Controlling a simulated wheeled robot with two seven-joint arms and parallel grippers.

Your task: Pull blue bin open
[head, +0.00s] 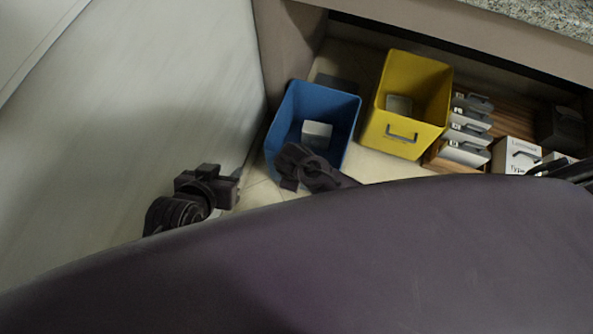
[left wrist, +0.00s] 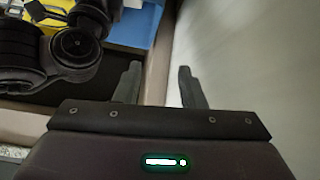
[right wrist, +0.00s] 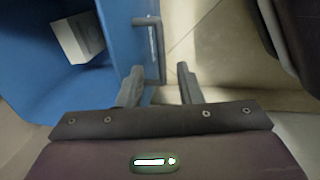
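The blue bin (head: 338,112) stands on the floor under the counter, with a small white box (head: 316,133) inside it. In the right wrist view, the blue bin (right wrist: 117,30) fills the left side, and its grey bar handle (right wrist: 160,50) sticks out from its front. My right gripper (right wrist: 160,78) is open at the handle, with the bar's lower end between its fingertips, nearer the left finger. I cannot tell whether they touch. In the head view my right arm hides part of the bin's front. My left gripper (head: 225,183) is open and empty, left of the bin.
A yellow bin (head: 388,140) with a grey handle stands right of the blue one. Several white drawer-like boxes (head: 465,140) sit further right under the counter (head: 545,12). A pale panel (head: 130,110) rises on the left. Some tiled floor shows in front of the blue bin.

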